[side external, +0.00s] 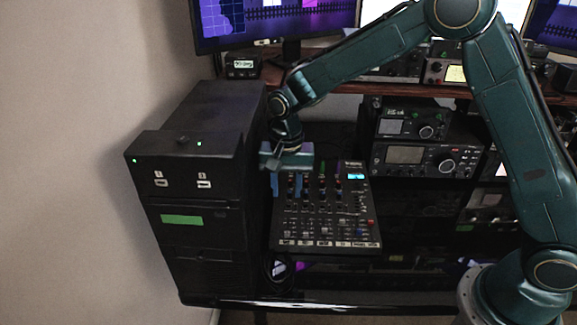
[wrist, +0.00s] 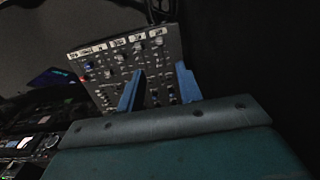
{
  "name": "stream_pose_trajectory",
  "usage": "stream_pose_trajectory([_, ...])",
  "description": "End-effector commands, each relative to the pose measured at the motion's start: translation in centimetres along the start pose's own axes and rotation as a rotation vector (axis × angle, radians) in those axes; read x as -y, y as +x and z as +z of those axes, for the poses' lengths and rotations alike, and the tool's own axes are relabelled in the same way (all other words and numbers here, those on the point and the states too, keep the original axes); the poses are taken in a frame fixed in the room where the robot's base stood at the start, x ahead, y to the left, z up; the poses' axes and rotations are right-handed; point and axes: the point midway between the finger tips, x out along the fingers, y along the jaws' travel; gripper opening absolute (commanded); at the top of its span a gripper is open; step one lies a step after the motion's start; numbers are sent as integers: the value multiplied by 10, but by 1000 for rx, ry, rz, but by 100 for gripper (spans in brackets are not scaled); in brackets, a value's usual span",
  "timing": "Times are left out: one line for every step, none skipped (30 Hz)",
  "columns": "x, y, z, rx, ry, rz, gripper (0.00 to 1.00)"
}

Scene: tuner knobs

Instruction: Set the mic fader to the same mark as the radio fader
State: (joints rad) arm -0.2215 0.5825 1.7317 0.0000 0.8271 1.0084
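The black mixer (side external: 325,208) lies on the desk, with rows of knobs and a small lit display. Its short faders (side external: 322,231) sit near its front edge above a row of white labels (side external: 325,243). The labels are too small to read, so I cannot tell the mic fader from the radio fader, nor their marks. My gripper (side external: 286,192) points down over the mixer's left rear part, its two blue fingers apart with nothing seen between them. In the wrist view my gripper (wrist: 160,68) is also open, with the mixer (wrist: 125,72) beyond the fingers, partly hidden by them.
A tall black cabinet (side external: 200,150) stands close on the mixer's left. Radio units (side external: 427,160) are stacked at its right. A shelf (side external: 350,88) with monitors runs behind.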

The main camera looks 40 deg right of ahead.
Motion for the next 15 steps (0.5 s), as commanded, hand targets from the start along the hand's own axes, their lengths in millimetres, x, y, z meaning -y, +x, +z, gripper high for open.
stream_pose_trajectory([0,1,0,0,0,0,35])
stream_pose_trajectory([0,1,0,0,-1,1,35])
stream_pose_trajectory([0,3,0,1,-1,1,35])
stream_pose_trajectory([0,4,0,1,-1,1,35])
stream_pose_trajectory([0,6,0,1,-1,1,35])
stream_pose_trajectory([0,8,0,1,-1,1,35])
stream_pose_trajectory([0,10,0,1,-1,2,35])
stream_pose_trajectory([-1,12,0,2,-1,3,35])
stream_pose_trajectory([-1,16,0,2,-1,3,35])
stream_pose_trajectory([-1,19,0,2,-1,3,35])
stream_pose_trajectory([-1,22,0,2,-1,3,35])
stream_pose_trajectory([-1,27,0,2,-2,4,35])
stream_pose_trajectory([-1,31,0,2,-2,4,35])
stream_pose_trajectory([-1,35,0,2,-2,3,35])
stream_pose_trajectory([-1,41,0,2,-2,3,35])
